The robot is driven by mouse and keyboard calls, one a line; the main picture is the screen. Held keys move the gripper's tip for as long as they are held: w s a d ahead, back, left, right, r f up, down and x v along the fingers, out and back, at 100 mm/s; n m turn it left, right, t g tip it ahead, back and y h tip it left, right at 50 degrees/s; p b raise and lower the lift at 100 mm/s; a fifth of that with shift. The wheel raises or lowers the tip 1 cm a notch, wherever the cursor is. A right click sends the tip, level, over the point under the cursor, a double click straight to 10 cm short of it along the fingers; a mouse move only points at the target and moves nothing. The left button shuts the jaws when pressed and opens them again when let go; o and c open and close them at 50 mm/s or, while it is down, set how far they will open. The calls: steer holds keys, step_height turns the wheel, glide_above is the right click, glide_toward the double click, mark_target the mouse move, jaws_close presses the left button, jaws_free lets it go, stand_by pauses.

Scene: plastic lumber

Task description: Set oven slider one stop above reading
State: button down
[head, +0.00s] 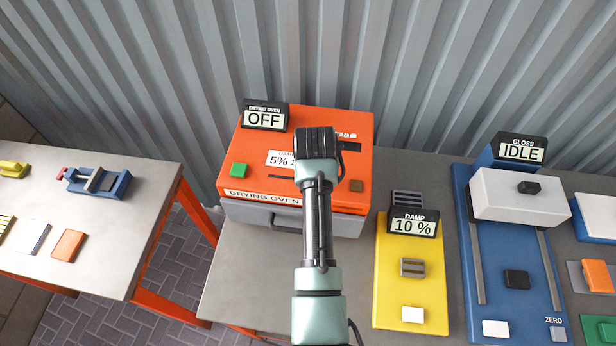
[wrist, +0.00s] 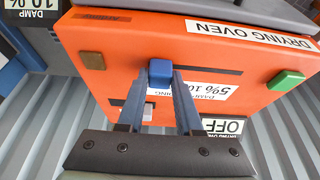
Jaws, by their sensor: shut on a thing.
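The orange drying oven (head: 250,145) stands on the grey table, with an OFF display (head: 264,118) at its back left. The yellow damp meter (head: 384,300) reads 10 % on its display (head: 413,226). In the wrist view, inverted, my gripper (wrist: 162,86) is shut on a blue slider knob (wrist: 160,70) on the oven top. A dark slot (wrist: 212,70) shows beside the knob. The scale label (wrist: 205,92) reads 5 % and 10, the rest covered by a finger. My arm hides the knob in the head view, and I cannot tell which stop it is at.
A green button (head: 239,170) and a brown button (head: 356,186) flank the slot on the oven. A pale knob (wrist: 149,112) is behind my fingers. The blue gloss unit (head: 508,262), display IDLE, stands right. A side table (head: 105,215) with a vise is left.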

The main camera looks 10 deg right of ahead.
steer(key=shift+d, duration=0.2)
steer(key=c, duration=0.6)
jaws_free()
steer(key=shift+d, duration=0.15)
steer(key=shift+o, duration=0.2)
steer(key=shift+a+r, duration=0.1)
steer(key=shift+a, duration=0.1)
steer(key=b+v, duration=0.2)
steer(key=v, duration=1)
steer(key=shift+s+r+b, duration=0.25)
steer(key=shift+r+b, duration=0.05)
steer(key=shift+a, duration=0.1)
